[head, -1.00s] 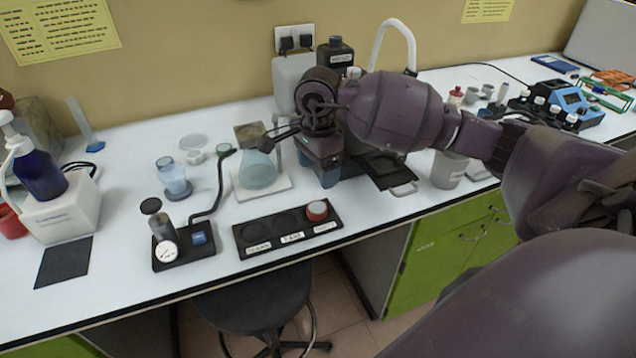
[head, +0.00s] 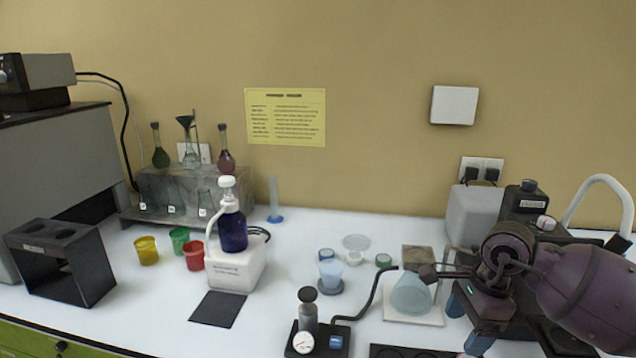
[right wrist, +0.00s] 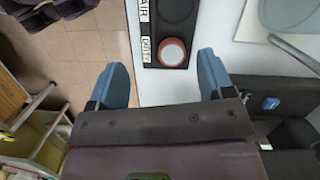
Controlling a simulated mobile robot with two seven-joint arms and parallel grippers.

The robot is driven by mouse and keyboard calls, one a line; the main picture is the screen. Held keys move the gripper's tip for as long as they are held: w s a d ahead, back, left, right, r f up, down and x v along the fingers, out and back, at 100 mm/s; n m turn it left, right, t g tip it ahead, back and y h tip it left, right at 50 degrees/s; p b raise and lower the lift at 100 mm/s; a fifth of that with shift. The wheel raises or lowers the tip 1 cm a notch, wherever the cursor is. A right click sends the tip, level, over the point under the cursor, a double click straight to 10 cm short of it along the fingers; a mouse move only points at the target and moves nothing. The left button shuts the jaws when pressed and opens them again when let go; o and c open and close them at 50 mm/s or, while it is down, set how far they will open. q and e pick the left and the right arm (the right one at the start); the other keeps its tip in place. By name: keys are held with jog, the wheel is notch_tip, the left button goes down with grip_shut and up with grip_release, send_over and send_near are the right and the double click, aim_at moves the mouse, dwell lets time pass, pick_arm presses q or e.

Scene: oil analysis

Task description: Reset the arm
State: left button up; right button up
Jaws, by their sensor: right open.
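My right gripper (head: 467,322) is at the lower right of the head view, over the white bench. Its two blue fingers are spread apart with nothing between them. In the right wrist view the open fingers (right wrist: 163,78) point down past the bench's front edge. A red-rimmed jar with a white lid (right wrist: 172,52) sits in a black labelled tray (right wrist: 150,42), ahead of the fingers and apart from them. My left gripper is not in view.
A gauge stand (head: 304,342) with a cable stands at the front. A white holder (head: 235,272) carries a dark blue pump bottle (head: 232,232). Coloured cups, a black rack (head: 62,262) and a glassware stand (head: 170,192) are at left. Bare bench lies around the dark mat (head: 217,309).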

jog(key=s+a+r+m+t+y, duration=0.2)
jog(key=a+m+y, duration=0.2)
jog(key=a+y, duration=0.35)
jog(key=s+a+r+m+t+y, duration=0.2)
jog(key=s+a+r+m+y, duration=0.15)
jog(key=a+y, duration=0.45)
jog(key=w+d+r+m+t+h, duration=0.1)
jog(key=d+m+t+h, duration=0.15)
jog(key=m+t, duration=0.55)
jog(key=w+d+r+m+t+h, duration=0.1)
jog(key=d+m+t+h, duration=0.15)
jog(key=m+t, duration=0.6)
jog(key=s+d+f+m+g+h, duration=0.35)
jog(key=d+f+m+h, duration=0.65)
jog(key=m+h, duration=0.75)
jog(key=s+f+m+g+y, duration=0.2)
jog(key=s+f+m+g, duration=0.45)
jog(key=s, duration=0.35)
jog(key=s+f+m+g+y, duration=0.2)
jog(key=s+f+m+g, duration=0.4)
jog(key=s, duration=0.4)
jog(key=w+f+n+t, duration=0.1)
jog(key=w+f+t, duration=0.5)
jog(key=f, duration=0.5)
jog(key=shift+w+n+t+y, duration=0.3)
jog(key=shift+w+t, duration=0.05)
